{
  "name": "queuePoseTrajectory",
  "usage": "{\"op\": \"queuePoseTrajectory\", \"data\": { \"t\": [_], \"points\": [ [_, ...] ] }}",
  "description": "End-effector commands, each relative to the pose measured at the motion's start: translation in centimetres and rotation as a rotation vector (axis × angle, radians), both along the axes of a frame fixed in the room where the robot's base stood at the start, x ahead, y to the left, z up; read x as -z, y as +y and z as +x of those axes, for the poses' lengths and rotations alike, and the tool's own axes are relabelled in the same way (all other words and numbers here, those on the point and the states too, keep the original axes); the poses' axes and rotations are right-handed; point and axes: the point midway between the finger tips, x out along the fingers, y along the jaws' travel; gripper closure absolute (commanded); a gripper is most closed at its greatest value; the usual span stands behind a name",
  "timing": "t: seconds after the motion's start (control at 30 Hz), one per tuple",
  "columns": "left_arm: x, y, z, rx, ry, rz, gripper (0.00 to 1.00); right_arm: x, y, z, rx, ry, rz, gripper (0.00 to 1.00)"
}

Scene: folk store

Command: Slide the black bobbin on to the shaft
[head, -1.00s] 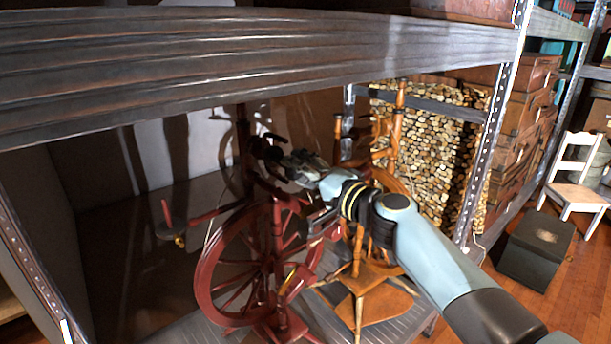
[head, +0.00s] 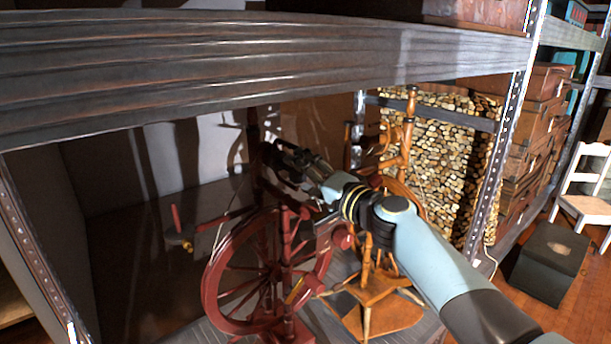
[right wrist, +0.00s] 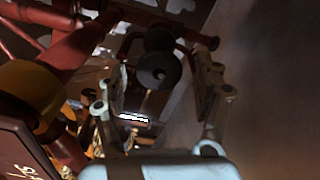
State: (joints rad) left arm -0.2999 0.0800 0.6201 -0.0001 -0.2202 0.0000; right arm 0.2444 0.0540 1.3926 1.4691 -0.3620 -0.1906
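The black bobbin (right wrist: 158,71) shows in the right wrist view, with a round end disc facing the camera and a second dark disc behind it. My right gripper (right wrist: 157,75) has its fingers spread on either side of the bobbin, with gaps on both sides. In the head view, my right gripper (head: 280,155) is at the upper part of the dark red spinning wheel (head: 262,275). The bobbin is hard to make out there among dark parts. A dark red rod (right wrist: 198,35) lies beyond the bobbin; I cannot tell whether it is the shaft. My left gripper is not in view.
A grey shelf beam (head: 250,70) runs above my right arm. A lighter wooden spinning wheel (head: 375,300) stands close on the right, under the arm. Stacked firewood (head: 440,150) is behind it. A dark box (head: 548,262) and white chair (head: 585,195) are at far right.

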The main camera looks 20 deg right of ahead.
Motion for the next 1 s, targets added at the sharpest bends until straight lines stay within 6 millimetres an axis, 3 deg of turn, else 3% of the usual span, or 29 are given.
{"op": "queuePoseTrajectory", "data": {
  "t": [0.37, 0.8, 1.0],
  "points": [
    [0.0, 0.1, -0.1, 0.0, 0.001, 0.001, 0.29, 0.1, -0.3, -0.7, 0.0, 0.001, -0.001, 0.28],
    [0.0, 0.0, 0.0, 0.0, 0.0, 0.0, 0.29, 0.1, -3.3, -9.0, -0.001, 0.002, -0.003, 0.28],
    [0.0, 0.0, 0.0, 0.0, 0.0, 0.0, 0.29, 0.0, -4.0, -11.0, -0.001, 0.001, 0.0, 0.28]
  ]
}}
